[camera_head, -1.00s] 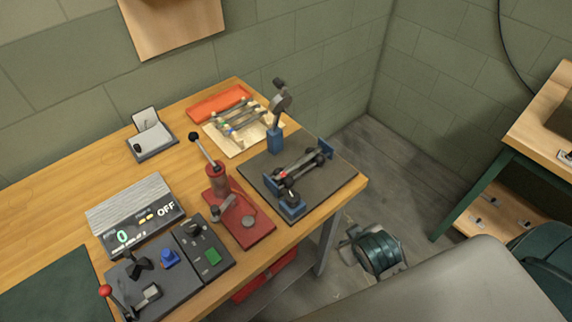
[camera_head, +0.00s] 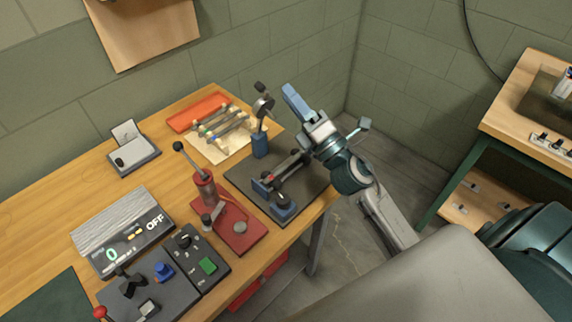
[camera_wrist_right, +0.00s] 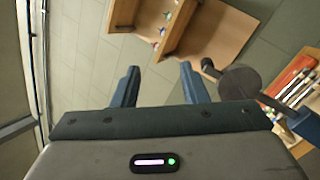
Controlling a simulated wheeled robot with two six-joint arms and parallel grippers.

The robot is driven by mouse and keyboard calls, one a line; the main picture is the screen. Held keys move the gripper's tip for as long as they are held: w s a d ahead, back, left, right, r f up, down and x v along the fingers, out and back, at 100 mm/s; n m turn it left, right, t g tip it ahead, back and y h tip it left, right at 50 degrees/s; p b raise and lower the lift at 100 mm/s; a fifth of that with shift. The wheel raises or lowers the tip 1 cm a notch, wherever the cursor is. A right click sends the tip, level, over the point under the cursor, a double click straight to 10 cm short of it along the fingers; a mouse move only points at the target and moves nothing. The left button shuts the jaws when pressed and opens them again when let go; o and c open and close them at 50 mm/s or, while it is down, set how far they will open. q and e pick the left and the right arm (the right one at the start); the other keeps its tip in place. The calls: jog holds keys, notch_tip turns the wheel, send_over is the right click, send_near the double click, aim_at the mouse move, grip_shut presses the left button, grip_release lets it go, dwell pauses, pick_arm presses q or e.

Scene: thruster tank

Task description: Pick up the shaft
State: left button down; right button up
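A dark shaft (camera_head: 286,169) with a red mark rests across a blue fixture (camera_head: 283,211) on a dark mat. My right arm hides its far end. Several thin shafts (camera_head: 222,126) with coloured ends lie on a pale board behind the mat; I cannot tell which shaft is meant. My right gripper (camera_head: 293,97) is raised above the mat's far right side, fingers pointing up and left. In the right wrist view its two fingers (camera_wrist_right: 160,88) stand apart with nothing between them. My left gripper is not in view.
A blue-based lever stand (camera_head: 260,144) stands close left of my right gripper. A red press (camera_head: 231,222) stands left of the mat, with control boxes (camera_head: 168,280) nearer. An orange tray (camera_head: 197,111) lies at the back.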

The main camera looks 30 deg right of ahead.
jog(key=a+r+n+g+y, duration=0.2)
jog(key=a+n+g+y, duration=0.35)
jog(key=n+y, duration=0.5)
jog(key=n+g+h, duration=1.2)
jog(key=n+g, duration=0.4)
jog(key=n, duration=0.5)
send_near(288, 163)
jog(key=p+x, duration=0.5)
jog(key=x, duration=0.2)
jog(key=shift+s+a, duration=0.1)
jog(key=shift+a, duration=0.1)
jog(key=shift+a+f, duration=0.15)
jog(key=shift+f, duration=0.25)
jog(key=shift+c, duration=0.4)
